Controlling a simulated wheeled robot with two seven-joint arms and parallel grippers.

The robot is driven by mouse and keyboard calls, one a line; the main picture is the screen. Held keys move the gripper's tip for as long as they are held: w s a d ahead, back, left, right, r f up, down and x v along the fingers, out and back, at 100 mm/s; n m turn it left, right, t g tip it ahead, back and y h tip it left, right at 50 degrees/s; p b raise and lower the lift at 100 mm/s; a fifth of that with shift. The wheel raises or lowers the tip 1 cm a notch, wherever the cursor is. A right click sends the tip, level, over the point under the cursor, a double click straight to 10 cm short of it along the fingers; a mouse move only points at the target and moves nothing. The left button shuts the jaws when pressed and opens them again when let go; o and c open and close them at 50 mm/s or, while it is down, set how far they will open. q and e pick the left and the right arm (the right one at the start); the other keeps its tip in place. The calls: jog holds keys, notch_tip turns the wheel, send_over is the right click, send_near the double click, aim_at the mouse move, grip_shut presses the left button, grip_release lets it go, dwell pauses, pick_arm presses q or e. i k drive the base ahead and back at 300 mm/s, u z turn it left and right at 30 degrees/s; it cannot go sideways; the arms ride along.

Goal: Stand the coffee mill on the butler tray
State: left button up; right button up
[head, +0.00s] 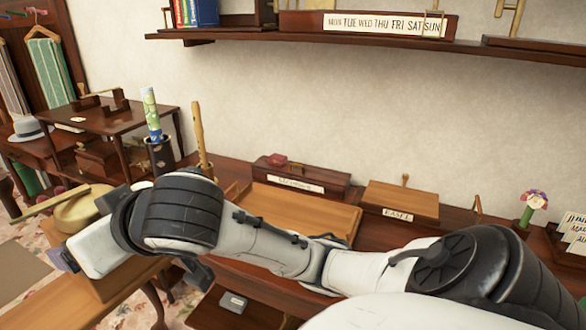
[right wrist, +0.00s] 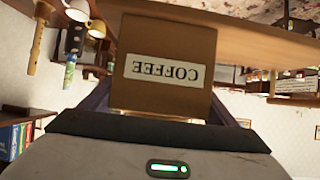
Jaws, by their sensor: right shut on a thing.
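The coffee mill (right wrist: 165,75) shows in the right wrist view as a brown wooden box with a COFFEE label. In the head view its round tan top (head: 82,211) and long wooden crank show behind my right gripper (head: 75,258). My right gripper is shut on the mill, whose lower part is largely hidden. A light wooden surface (head: 104,300) with a curved leg lies below it at the lower left; contact is unclear. A shallow rimmed wooden tray (head: 275,203) lies on the long dark table. I cannot tell which is the butler tray. My left gripper is not in view.
A small dark table (head: 110,118) stands at the left. A shelf (head: 350,38) crosses the wall above.

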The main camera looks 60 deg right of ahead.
aim_at(294, 215)
jog(key=k, duration=0.3)
jog(key=z, duration=1.2)
jog(key=i, duration=1)
